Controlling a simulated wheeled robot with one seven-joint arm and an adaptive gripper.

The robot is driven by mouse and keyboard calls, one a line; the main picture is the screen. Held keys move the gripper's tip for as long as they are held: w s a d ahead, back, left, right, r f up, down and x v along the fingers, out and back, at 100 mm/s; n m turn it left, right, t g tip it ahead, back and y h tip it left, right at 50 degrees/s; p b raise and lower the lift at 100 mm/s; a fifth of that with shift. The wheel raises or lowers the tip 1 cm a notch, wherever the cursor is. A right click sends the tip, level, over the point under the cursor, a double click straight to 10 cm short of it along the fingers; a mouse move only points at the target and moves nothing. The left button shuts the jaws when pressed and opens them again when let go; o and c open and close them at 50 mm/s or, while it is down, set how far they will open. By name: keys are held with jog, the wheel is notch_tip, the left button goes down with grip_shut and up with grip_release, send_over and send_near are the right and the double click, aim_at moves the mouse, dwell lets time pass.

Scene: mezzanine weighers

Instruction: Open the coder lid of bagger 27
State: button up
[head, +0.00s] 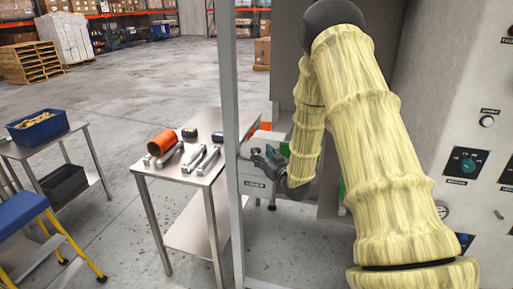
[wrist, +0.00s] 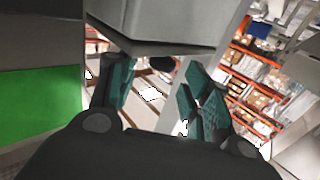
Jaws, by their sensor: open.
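The unit seems to be the coder, but I cannot read the label. In the wrist view my gripper (wrist: 160,92) is open, its two teal-padded fingers apart with nothing held between them. A grey box-shaped body (wrist: 155,22) fills the top of that view, just beyond the fingers. I cannot tell whether they touch it, or which part is the lid.
A steel table (head: 150,170) left of the post (head: 231,120) holds an orange roll (head: 162,142) and several metal tools. A blue bin (head: 38,127) sits on another table, near a blue-topped step stool (head: 20,213). A control panel (head: 465,130) stands close on the right. Open floor lies behind.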

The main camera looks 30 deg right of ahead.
aim_at(259, 151)
jog(key=shift+w+d+p, duration=0.1)
jog(key=shift+w+p, duration=0.5)
jog(key=shift+w, duration=1.6)
